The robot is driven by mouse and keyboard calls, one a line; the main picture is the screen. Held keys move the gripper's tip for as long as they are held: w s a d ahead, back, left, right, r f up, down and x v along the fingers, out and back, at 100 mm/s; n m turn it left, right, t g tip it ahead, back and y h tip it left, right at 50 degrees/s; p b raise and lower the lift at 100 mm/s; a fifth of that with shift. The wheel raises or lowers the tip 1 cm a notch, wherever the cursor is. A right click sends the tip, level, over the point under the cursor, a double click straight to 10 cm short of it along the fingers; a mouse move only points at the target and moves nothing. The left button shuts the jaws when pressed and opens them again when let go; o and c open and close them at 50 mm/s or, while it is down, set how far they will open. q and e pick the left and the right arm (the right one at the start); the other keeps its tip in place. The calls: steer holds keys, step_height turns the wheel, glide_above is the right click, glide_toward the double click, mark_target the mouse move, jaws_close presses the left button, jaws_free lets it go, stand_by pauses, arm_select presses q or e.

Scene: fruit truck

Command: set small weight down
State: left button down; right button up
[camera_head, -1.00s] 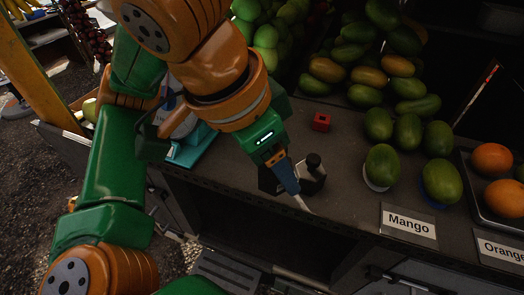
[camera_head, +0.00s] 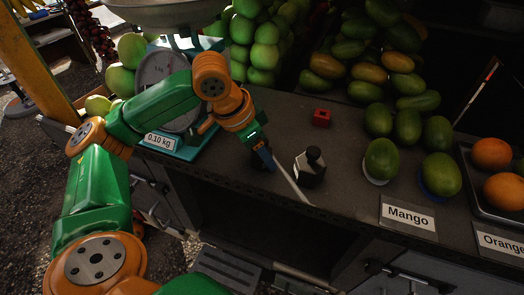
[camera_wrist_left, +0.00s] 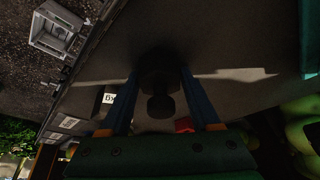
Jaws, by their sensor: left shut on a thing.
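My left gripper (camera_head: 263,158) is low over the counter, left of a black weight (camera_head: 311,165) with a knob on top and a pale face. In the left wrist view, the two blue fingers of my left gripper (camera_wrist_left: 160,95) stand on either side of a small dark weight (camera_wrist_left: 160,75) with a knob, and are shut on it. In the head view this small weight is mostly hidden behind the fingers. I cannot tell whether its base touches the counter. My right gripper is not in view.
A red block (camera_head: 321,118) lies behind the standing weight. Mangoes (camera_head: 382,158) and a Mango sign (camera_head: 408,217) are to the right. The counter's front edge is close.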

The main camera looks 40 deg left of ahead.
arm_select(q)
steer(key=shift+c, duration=0.6)
jaws_free()
steer(key=shift+s+d, duration=0.1)
steer(key=p+v, duration=0.1)
steer(key=v, duration=1.1)
